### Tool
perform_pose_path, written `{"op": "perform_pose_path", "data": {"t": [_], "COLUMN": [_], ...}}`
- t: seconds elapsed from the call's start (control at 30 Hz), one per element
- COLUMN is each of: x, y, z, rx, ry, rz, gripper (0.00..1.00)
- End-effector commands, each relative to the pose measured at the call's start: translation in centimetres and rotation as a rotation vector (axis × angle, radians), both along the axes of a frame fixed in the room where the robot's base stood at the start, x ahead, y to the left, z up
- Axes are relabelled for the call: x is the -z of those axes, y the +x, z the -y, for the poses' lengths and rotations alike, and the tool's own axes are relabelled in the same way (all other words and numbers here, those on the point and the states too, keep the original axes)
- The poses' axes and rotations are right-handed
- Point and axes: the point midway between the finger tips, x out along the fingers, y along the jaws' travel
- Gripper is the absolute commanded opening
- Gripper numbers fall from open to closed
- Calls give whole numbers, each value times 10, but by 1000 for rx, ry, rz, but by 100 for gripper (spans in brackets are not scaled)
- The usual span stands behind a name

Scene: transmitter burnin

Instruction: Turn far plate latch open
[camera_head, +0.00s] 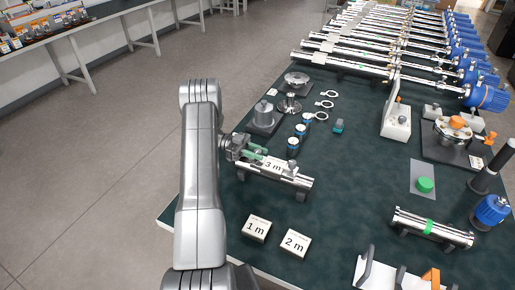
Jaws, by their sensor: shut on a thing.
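A silver tube fixture (290,180) lies on dark feet on the dark green table, left of its middle. My gripper (249,152) is at the fixture's far left end, low over the table, and its jaws are shut on a small part there. That part seems to be the far plate latch, but the gripper hides most of it. Green shows between the gripper and the tube; I cannot tell whether it belongs to a finger or to the latch. The latch's angle cannot be made out.
A "3 m" card (272,164) is at the fixture, with "1 m" (256,229) and "2 m" (295,243) cards in front. A black stand (262,118), small blue-topped parts and rings lie behind. Another tube (432,227) with a green band lies right. The table's middle is clear.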

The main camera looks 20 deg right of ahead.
Motion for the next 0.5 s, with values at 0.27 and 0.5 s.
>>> {"op": "perform_pose_path", "data": {"t": [0.27,0.5], "x": [1,1], "y": [-1,-1], "z": [0,0], "rx": [7,6], "ry": [0,0], "rz": [-1,-1], "gripper": [2,27]}}
